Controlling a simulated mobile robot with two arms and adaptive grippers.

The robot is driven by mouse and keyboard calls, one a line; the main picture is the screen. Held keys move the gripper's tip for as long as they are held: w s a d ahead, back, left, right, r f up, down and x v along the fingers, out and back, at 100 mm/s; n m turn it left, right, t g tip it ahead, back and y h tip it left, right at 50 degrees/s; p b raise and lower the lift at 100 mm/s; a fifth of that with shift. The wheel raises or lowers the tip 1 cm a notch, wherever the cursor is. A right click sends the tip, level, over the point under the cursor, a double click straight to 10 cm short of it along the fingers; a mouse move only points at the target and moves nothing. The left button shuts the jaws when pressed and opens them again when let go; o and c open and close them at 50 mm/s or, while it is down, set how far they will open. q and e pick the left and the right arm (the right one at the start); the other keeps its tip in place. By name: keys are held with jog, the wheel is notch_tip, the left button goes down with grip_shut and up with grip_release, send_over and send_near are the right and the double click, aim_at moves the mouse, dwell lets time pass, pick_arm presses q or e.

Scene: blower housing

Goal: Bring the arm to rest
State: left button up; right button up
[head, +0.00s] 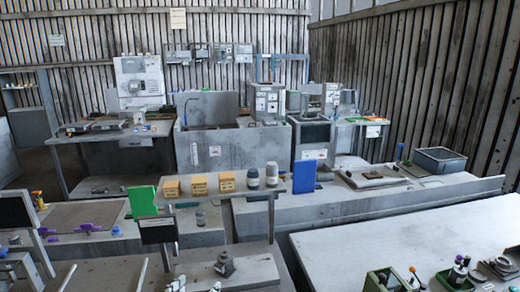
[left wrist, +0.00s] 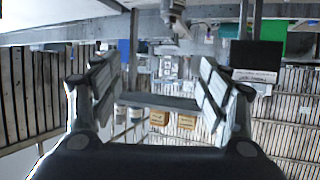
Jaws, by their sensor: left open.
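My left gripper (left wrist: 157,82) is open in the left wrist view, one ribbed finger on each side, with nothing held between them. That view is upside down. In the head view, small pale ribbed pieces at the bottom edge appear to be its fingertips (head: 195,286). A grey metal part (head: 224,263) stands on the bench (head: 258,270) just beyond them; it also shows at the top of the left wrist view (left wrist: 172,14), apart from the fingers. The rest of the left arm is hidden below the head view. My right gripper is in neither view.
A raised shelf (head: 235,194) holds orange boxes (head: 199,185) and dark-and-white bottles (head: 272,175), between a green panel (head: 142,201) and a blue panel (head: 304,177). A dark sign (head: 157,229) hangs before it. The right table (head: 420,225) is mostly clear, with green bins (head: 388,280) at its front.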

pick_arm(q)
jog(key=s+a+f+g+y, duration=0.1)
jog(key=s+a+f+g, duration=0.3)
jog(key=s, duration=0.6)
jog(key=s+d+f+g+y, duration=0.1)
jog(key=s+f+g, duration=0.3)
jog(key=s, duration=0.7)
jog(key=s+a+f+g, duration=0.2)
jog(key=s+f, duration=0.4)
jog(key=s, duration=0.4)
notch_tip(320, 180, down, 34)
jog(key=s+g+b, duration=0.1)
jog(key=s+b, duration=0.1)
jog(key=b, duration=0.5)
jog(key=s+a+f+b, duration=0.1)
jog(key=s+f+b, duration=0.2)
jog(key=s+f, duration=0.5)
jog(key=s+a+f+g+b, duration=0.1)
jog(key=s+a+f+b, duration=0.1)
jog(key=s+f, duration=0.6)
notch_tip(320, 180, down, 6)
jog(key=shift+r+y+b, duration=0.2)
jog(key=shift+y+b, duration=0.1)
jog(key=shift+b, duration=0.4)
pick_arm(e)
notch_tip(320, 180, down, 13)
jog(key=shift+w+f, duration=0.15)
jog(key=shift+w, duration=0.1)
pick_arm(q)
jog(key=shift+s, duration=0.1)
